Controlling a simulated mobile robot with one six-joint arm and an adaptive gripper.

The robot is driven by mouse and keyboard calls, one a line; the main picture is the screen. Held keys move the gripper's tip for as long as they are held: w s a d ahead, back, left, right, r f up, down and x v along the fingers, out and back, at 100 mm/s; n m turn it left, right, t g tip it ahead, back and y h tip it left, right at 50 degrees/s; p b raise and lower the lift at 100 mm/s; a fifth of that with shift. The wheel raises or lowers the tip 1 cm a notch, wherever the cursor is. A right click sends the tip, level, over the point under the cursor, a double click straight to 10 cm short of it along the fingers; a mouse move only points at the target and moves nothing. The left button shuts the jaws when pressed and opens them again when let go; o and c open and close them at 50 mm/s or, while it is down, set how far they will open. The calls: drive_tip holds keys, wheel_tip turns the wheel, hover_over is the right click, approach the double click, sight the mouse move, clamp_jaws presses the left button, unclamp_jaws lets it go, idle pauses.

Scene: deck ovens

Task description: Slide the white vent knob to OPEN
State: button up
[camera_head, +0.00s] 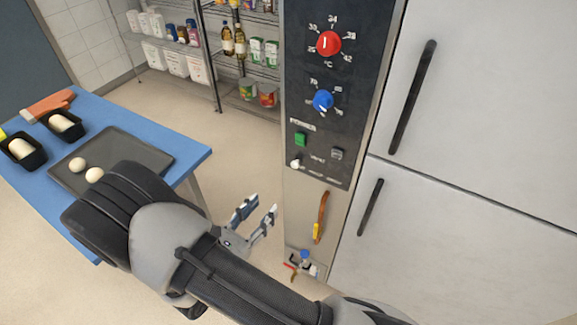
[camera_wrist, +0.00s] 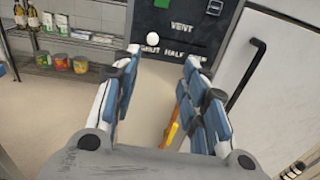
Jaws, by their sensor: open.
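The white vent knob (camera_head: 296,162) sits low on the dark control panel, at the left end of its slot. In the wrist view the knob (camera_wrist: 152,39) is under the word VENT, above the label SHUT, with HALF and a partly hidden label to its right. My gripper (camera_head: 262,206) is open and empty, below and to the left of the panel in the head view. In the wrist view its two fingers (camera_wrist: 158,72) stand apart, with the knob beyond them and not touched.
Above the knob are a green power switch (camera_head: 300,139), a blue dial (camera_head: 323,101) and a red dial (camera_head: 329,43). An orange-handled tool (camera_head: 320,218) hangs below the panel. Oven doors with black handles (camera_head: 412,97) stand right. A blue table (camera_head: 190,158) is left.

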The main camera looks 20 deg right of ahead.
drive_tip(key=b, duration=0.2)
approach(294, 166)
drive_tip(key=shift+n+t, duration=0.4)
drive_tip(key=x, duration=0.8)
drive_tip(key=shift+d+f, duration=0.15)
drive_tip(key=shift+d, duration=0.1)
drive_tip(key=shift+c, duration=0.2)
clamp_jaws()
